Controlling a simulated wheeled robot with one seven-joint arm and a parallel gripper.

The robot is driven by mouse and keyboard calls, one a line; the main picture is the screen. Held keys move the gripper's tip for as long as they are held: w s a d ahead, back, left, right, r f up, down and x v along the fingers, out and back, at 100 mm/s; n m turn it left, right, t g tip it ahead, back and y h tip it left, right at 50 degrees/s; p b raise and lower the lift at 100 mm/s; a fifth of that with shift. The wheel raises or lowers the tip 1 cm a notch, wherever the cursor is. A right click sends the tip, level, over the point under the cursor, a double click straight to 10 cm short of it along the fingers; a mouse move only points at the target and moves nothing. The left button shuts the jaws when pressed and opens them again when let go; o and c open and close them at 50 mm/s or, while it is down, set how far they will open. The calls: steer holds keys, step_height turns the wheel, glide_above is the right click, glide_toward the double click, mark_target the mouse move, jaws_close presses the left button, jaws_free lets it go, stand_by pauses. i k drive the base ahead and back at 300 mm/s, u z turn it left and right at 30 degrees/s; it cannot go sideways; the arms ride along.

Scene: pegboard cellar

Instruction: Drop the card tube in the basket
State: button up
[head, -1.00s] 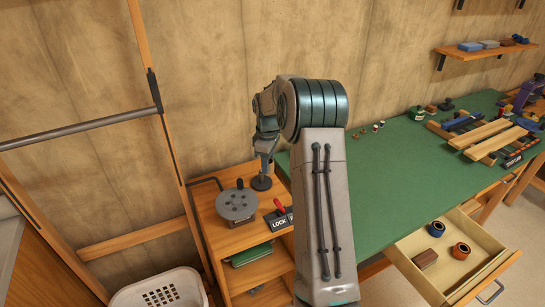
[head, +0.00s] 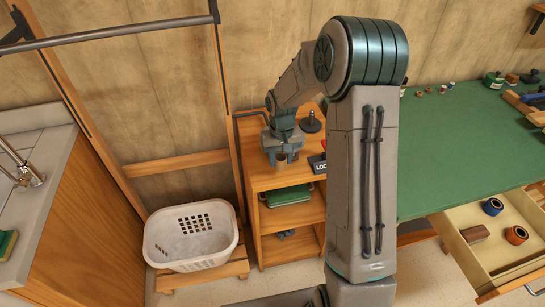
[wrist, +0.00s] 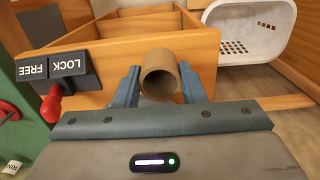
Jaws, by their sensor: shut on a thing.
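The card tube (wrist: 160,75) is a brown hollow cylinder, seen end-on in the wrist view between the two blue-grey fingers. My gripper (wrist: 160,92) is shut on it. In the head view my gripper (head: 282,157) points down over the top of the wooden shelf unit, and the end of the tube (head: 282,163) barely shows below it. The white basket (head: 193,264) stands low to the left of the shelf unit, with an open top and slotted sides. It also shows at the upper right of the wrist view (wrist: 283,52), apart from the tube.
The basket rests on a low wooden stand (head: 245,266). The shelf unit (head: 290,220) has a lock switch (wrist: 65,65) at its edge. A green workbench (head: 450,145) with an open drawer (head: 485,255) is at right, and a sink counter (head: 40,150) at left.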

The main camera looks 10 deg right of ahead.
mark_target(203, 250)
steer(key=u, duration=0.5)
steer(key=k, duration=1.15)
steer(key=z, duration=0.15)
steer(key=i, duration=1.65)
steer(key=u, duration=0.9)
